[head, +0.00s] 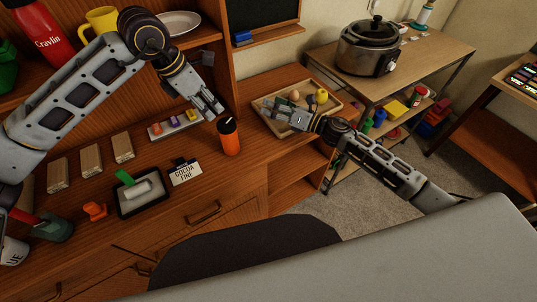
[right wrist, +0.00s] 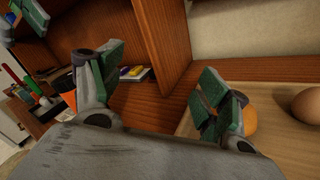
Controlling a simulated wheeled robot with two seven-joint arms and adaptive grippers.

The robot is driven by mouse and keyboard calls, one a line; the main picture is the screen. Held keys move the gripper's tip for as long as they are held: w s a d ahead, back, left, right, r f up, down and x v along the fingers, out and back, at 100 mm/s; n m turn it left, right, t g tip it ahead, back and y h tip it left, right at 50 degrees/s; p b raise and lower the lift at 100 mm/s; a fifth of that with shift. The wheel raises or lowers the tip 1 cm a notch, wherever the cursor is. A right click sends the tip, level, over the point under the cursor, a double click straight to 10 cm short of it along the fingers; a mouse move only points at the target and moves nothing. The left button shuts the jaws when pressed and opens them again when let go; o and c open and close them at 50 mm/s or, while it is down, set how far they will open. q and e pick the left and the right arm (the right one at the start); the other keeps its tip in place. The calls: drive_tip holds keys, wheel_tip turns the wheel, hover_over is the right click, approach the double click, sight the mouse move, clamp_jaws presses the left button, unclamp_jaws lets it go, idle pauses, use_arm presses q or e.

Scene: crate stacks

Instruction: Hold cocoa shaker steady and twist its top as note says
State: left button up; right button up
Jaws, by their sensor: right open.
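The cocoa shaker (head: 230,140) is an orange cylinder with a black top, standing upright on the wooden desk. A note card (head: 186,173) reading "COCOA FINE" stands left of it. My left gripper (head: 214,110) is above and just left of the shaker, apart from it; its finger gap is unclear. My right gripper (head: 272,112) is open and empty, right of the shaker over the tray's left side. In the right wrist view its fingers (right wrist: 160,85) are wide apart. An orange patch partly hidden behind the left finger there looks like the shaker (right wrist: 63,82).
A wooden tray (head: 262,127) with eggs and round fruit lies right of the shaker. A strip with coloured blocks (head: 174,126) lies behind it to the left. A black tray (head: 122,209) with a white cylinder is front left. Desk around the shaker is clear.

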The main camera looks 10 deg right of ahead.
drive_tip(key=s+a+f+n, duration=0.1)
drive_tip(key=s+a+n, duration=0.2)
drive_tip(key=s, duration=0.3)
drive_tip(key=n+g+y, duration=0.1)
drive_tip(key=n+g, duration=0.1)
drive_tip(key=n, duration=0.3)
approach(237, 144)
drive_tip(key=shift+s+d+f, duration=0.25)
drive_tip(key=shift+s+d, duration=0.2)
drive_tip(key=shift+d, duration=0.1)
drive_tip(key=shift+w+a, duration=0.1)
drive_tip(key=shift+r+x, duration=0.15)
drive_tip(key=shift+x, duration=3.25)
drive_tip(key=shift+r+x, duration=0.1)
drive_tip(key=shift+x, duration=3.3)
drive_tip(key=shift+w, duration=0.1)
drive_tip(key=shift+c, duration=0.4)
drive_tip(key=c, duration=1.1)
